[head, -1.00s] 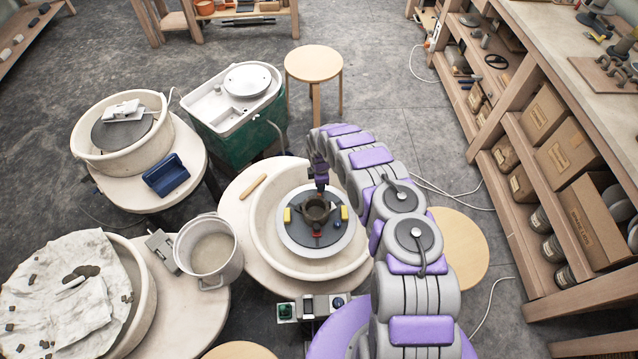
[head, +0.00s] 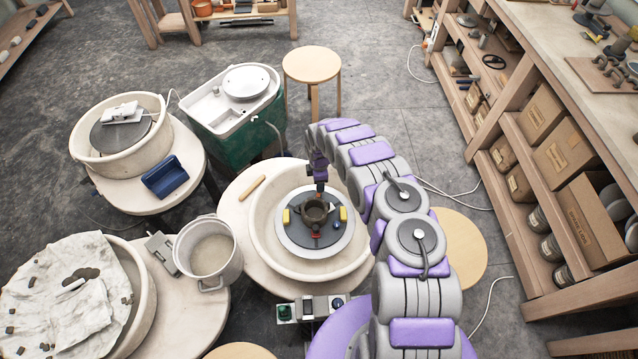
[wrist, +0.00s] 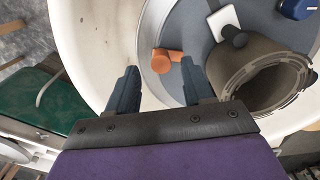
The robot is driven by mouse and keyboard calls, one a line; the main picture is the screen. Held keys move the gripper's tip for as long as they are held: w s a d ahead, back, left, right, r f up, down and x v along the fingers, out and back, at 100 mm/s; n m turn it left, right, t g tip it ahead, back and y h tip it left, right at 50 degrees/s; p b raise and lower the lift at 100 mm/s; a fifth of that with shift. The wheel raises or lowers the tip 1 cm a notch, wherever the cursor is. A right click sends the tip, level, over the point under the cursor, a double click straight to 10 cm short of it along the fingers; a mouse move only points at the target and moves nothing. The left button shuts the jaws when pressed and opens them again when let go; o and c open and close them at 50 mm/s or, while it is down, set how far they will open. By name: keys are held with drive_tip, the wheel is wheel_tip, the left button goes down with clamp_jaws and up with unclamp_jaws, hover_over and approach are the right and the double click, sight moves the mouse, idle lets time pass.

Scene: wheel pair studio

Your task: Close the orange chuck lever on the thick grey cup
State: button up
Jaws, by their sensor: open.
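The thick grey cup (head: 314,216) stands on the round grey wheel head (head: 293,238). In the wrist view the cup (wrist: 262,72) is at the right, its hollow mouth facing the camera. The orange chuck lever (wrist: 164,61) lies on the wheel head left of the cup. My gripper (wrist: 160,78) is open, with one dark finger on either side of the lever in the picture. I cannot tell whether either finger touches it. In the head view my gripper (head: 319,182) is just behind the cup, and the lever is too small to make out clearly.
A pale basin (head: 262,232) surrounds the wheel head. Yellow blocks (head: 343,214), a red piece (head: 316,237) and a blue knob (head: 337,224) sit around the cup. A bucket (head: 210,254) stands left, and a wooden stool (head: 312,64) behind.

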wheel_tip(320, 180, up, 15)
drive_tip(key=p, duration=0.2)
drive_tip(key=shift+f+p, duration=0.15)
drive_tip(key=shift+p, duration=0.25)
idle(0.3)
drive_tip(key=s+d+r+m+h, duration=0.1)
drive_tip(key=s+d+r+m, duration=0.2)
drive_tip(key=r, duration=0.5)
drive_tip(key=s+d+r+m+h, duration=0.1)
drive_tip(key=s+d+r+m, duration=0.1)
drive_tip(key=d+r, duration=0.5)
drive_tip(key=s+d+r+m, duration=0.2)
drive_tip(key=s+r+m, duration=0.4)
drive_tip(key=s+r, duration=0.65)
drive_tip(key=s+r+m, duration=0.2)
drive_tip(key=s+r, duration=0.1)
drive_tip(key=s, duration=0.7)
drive_tip(key=s+a+r+m+g+y, duration=0.1)
drive_tip(key=s+r+m, duration=0.2)
drive_tip(key=s, duration=0.7)
drive_tip(key=s+a+r+m+y, duration=0.1)
drive_tip(key=s+r+m, duration=0.2)
drive_tip(key=s, duration=0.8)
drive_tip(key=shift+a+r+g, duration=0.2)
drive_tip(key=shift+r+g, duration=0.1)
drive_tip(key=shift+g, duration=0.1)
